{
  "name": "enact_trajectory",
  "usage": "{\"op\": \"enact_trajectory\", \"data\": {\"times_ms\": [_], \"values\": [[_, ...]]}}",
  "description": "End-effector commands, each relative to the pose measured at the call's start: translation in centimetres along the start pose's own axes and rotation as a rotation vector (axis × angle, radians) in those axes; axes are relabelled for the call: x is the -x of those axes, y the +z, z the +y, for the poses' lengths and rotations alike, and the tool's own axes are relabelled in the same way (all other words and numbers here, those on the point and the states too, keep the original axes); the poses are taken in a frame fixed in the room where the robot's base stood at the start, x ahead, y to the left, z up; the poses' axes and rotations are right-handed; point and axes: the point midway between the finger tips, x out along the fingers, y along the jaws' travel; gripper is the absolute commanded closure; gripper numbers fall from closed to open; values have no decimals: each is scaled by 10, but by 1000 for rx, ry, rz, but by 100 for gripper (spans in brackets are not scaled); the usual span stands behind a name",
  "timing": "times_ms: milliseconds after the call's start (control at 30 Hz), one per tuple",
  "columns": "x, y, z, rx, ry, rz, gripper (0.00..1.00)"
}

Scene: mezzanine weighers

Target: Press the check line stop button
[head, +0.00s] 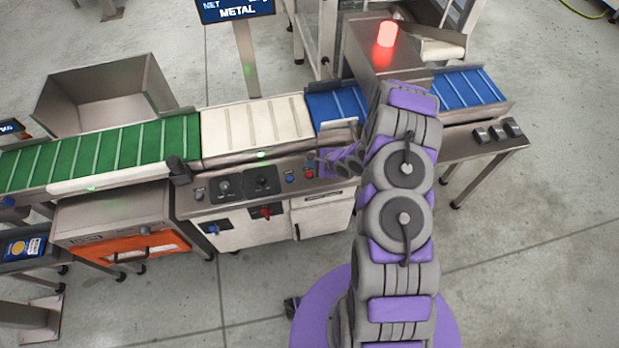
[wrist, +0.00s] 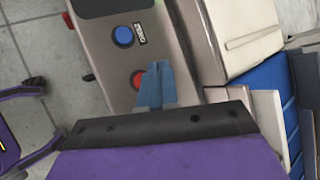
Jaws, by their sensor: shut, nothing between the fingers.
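A red round button (head: 309,174) sits at the right end of the grey control panel (head: 240,205), below the white belt. It also shows in the wrist view (wrist: 136,79), in a dark ring. A blue button (head: 289,179) is just left of it, with a small label beside it that I cannot read; it also shows in the wrist view (wrist: 122,36). My gripper (wrist: 156,74) is shut and empty. Its blue fingertips are right beside the red button in the wrist view and overlap its right edge. I cannot tell whether they touch it. In the head view my gripper (head: 313,161) is over the panel's right end.
The panel also carries black dials (head: 262,180), with red and blue switches on the front below. Behind are a green belt (head: 100,155), a white belt (head: 255,125) and a blue belt (head: 335,103). A red lamp (head: 387,34) glows on a metal housing. Floor in front is clear.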

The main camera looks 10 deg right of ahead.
Motion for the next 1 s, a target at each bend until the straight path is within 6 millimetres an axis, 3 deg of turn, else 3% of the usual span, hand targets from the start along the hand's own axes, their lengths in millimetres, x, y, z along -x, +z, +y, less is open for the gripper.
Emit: {"op": "enact_trajectory", "data": {"times_ms": [300, 1000], "values": [[-23, -16, 18, -1, 2, -1, 100], [-25, -18, 18, 0, -1, -1, 100]]}}
